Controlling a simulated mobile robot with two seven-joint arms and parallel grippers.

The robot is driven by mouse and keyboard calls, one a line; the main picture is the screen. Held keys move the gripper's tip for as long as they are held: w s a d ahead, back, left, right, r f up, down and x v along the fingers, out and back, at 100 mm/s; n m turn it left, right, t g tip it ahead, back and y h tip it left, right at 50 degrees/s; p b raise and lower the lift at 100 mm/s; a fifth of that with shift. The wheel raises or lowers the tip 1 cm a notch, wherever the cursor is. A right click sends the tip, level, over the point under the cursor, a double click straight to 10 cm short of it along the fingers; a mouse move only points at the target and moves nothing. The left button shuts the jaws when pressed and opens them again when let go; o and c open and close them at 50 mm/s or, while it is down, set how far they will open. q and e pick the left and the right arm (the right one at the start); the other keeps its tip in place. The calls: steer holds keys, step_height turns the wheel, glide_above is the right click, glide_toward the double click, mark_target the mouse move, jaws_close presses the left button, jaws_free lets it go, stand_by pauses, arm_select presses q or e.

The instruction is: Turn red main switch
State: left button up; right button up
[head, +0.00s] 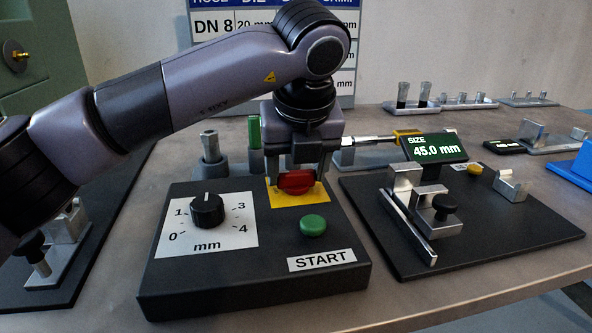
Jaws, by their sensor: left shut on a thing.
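The red main switch (296,182) sits on a yellow plate (312,199) at the back right of a black control box. My left gripper (297,181) comes down from above and is shut on the red switch, with a finger at each side of it. The switch's handle is partly covered by the fingers, so its exact angle is hard to tell. My right gripper does not show in the head view.
On the control box (250,299) are a black mm dial (207,210) and a green START button (313,225). A measuring fixture with a 45.0 mm display (435,147) stands to the right. Metal fittings stand behind the box.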

arm_select(q)
steer(key=shift+r, duration=0.1)
stand_by(0.4)
steer(key=o, duration=1.1)
steer(key=shift+c, duration=0.2)
steer(key=v, duration=0.7)
steer(key=shift+s, duration=0.1)
